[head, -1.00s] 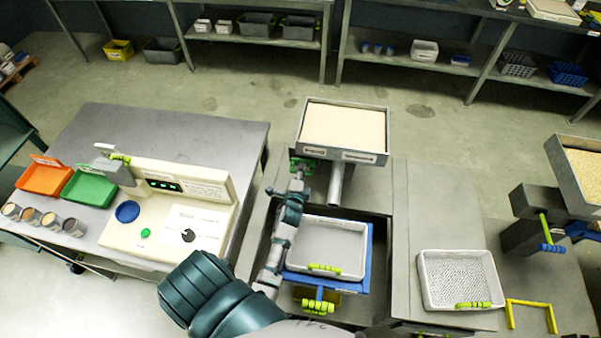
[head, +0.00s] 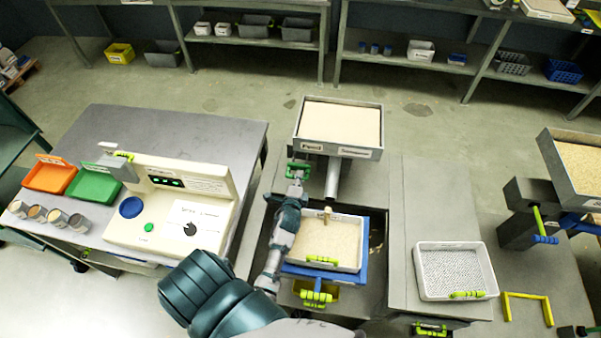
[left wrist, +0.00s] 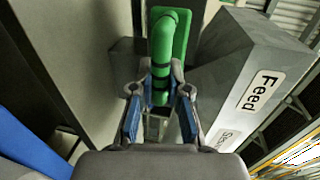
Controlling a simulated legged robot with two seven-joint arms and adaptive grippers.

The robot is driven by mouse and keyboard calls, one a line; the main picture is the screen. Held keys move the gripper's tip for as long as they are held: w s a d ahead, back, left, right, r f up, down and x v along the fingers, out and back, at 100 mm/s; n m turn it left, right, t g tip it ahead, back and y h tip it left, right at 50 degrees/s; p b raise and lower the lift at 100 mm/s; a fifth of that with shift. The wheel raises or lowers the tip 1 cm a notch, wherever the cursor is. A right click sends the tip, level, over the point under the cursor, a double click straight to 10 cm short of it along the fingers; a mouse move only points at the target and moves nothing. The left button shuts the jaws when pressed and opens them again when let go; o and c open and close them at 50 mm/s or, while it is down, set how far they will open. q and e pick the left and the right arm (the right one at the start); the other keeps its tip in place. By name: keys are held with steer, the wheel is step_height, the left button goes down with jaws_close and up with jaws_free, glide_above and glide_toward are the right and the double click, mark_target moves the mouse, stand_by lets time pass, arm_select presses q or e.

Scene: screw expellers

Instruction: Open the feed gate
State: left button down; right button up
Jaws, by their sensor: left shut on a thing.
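The feed hopper (head: 341,125) is a grey box of pale material with labels on its front; its "Feed" label also shows in the left wrist view (left wrist: 262,90). The green feed gate handle (head: 299,169) sits at the hopper's lower left. In the left wrist view the handle (left wrist: 163,45) is a bent green bar on a green plate. My left gripper (left wrist: 160,100) is shut on it, blue pads on both sides. My right gripper is out of view.
A cream control panel (head: 163,238) with green lights stands on the left table, beside orange (head: 50,178) and green bins (head: 94,186). A white mesh tray (head: 457,270) sits on the right bench. My left forearm covers part of the bench between.

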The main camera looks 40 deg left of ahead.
arm_select(q)
steer(key=shift+s+a, duration=0.15)
steer(key=shift+s, duration=0.1)
steer(key=c, duration=1.6)
jaws_free()
steer(key=shift+w+a+f, duration=0.1)
steer(key=shift+a+f, duration=0.05)
steer(key=o, duration=0.4)
steer(key=shift+a, duration=0.2)
steer(key=shift+o, duration=0.3)
steer(key=shift+a, duration=0.2)
steer(key=shift+d, duration=0.15)
steer(key=v, duration=1.2)
steer(key=shift+a, duration=0.3)
